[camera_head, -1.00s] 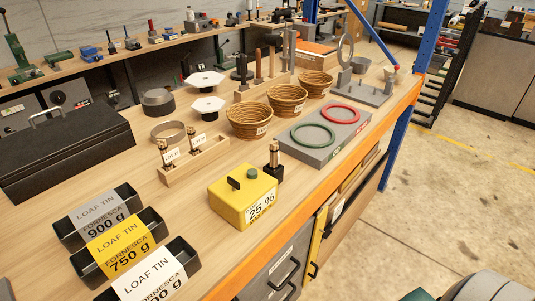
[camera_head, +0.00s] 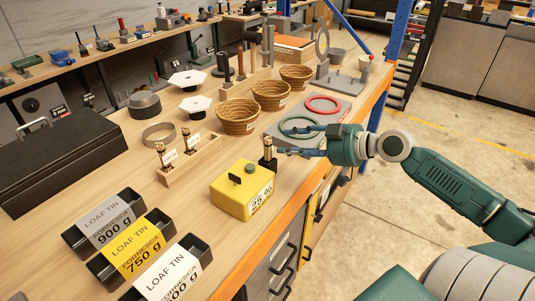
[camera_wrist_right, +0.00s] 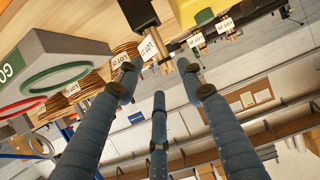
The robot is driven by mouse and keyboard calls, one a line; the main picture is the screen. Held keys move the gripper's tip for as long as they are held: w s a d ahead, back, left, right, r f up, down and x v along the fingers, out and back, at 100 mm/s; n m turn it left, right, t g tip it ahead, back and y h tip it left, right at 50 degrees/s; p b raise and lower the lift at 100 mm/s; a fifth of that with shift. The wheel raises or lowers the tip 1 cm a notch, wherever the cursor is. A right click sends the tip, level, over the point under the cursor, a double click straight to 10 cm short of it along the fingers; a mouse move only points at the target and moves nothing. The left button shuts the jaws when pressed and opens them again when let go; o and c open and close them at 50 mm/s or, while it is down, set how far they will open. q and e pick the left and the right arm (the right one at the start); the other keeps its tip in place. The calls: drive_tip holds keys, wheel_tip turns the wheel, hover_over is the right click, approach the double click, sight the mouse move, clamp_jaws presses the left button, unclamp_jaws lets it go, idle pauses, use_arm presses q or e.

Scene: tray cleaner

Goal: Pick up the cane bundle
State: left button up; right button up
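A small brown upright bundle, which looks like the cane bundle (camera_head: 268,148), stands in a black holder (camera_head: 268,165) behind the yellow box's right corner. My right gripper (camera_head: 284,142) reaches in from the right, with its blue fingers spread and pointing at the bundle. In the right wrist view, turned upside down, the black holder (camera_wrist_right: 139,14) and the bundle (camera_wrist_right: 155,46) are beyond the open fingers (camera_wrist_right: 163,88). Nothing is held, and the bundle looks apart from the fingertips. Two similar bundles stand in a wooden rack (camera_head: 195,168) with lot labels. My left gripper is not in view.
The yellow box (camera_head: 236,205) stands close in front of the holder. A grey block with green and red rings (camera_head: 297,124) lies just behind and below my right fingers. Wicker baskets (camera_head: 238,122) stand farther back. Loaf tins (camera_head: 134,252) are at the front left.

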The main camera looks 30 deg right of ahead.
sight(270, 146)
drive_tip(key=p+x, duration=0.1)
drive_tip(key=x, duration=0.4)
drive_tip(key=p+x, duration=0.1)
drive_tip(key=x, duration=0.2)
drive_tip(key=shift+w+f+p, duration=0.2)
drive_tip(key=shift+f+p, duration=0.1)
drive_tip(key=shift+f, duration=0.25)
drive_tip(key=c, duration=1)
drive_tip(key=shift+o, duration=0.2)
